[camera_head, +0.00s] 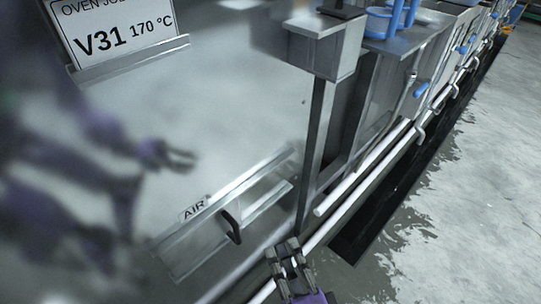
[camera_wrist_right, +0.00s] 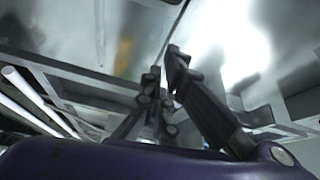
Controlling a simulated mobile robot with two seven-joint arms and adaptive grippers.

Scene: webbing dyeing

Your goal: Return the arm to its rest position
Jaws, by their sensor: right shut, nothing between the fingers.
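My right gripper (camera_head: 288,256) shows at the bottom middle of the head view, in front of the steel machine's lower edge, with its purple wrist below it. Its dark fingers are shut and hold nothing. In the right wrist view the fingers (camera_wrist_right: 165,75) point up at the metal surfaces, above my purple wrist housing. A dim, blurred reflection of a purple arm shows in the steel panel at the left of the head view. My left gripper itself is not seen directly.
A steel oven panel (camera_head: 240,95) carries a sign (camera_head: 115,30) reading V31 170 °C. White rails (camera_head: 365,165) run along the machine. Wet grey floor (camera_head: 460,190) lies open at the right.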

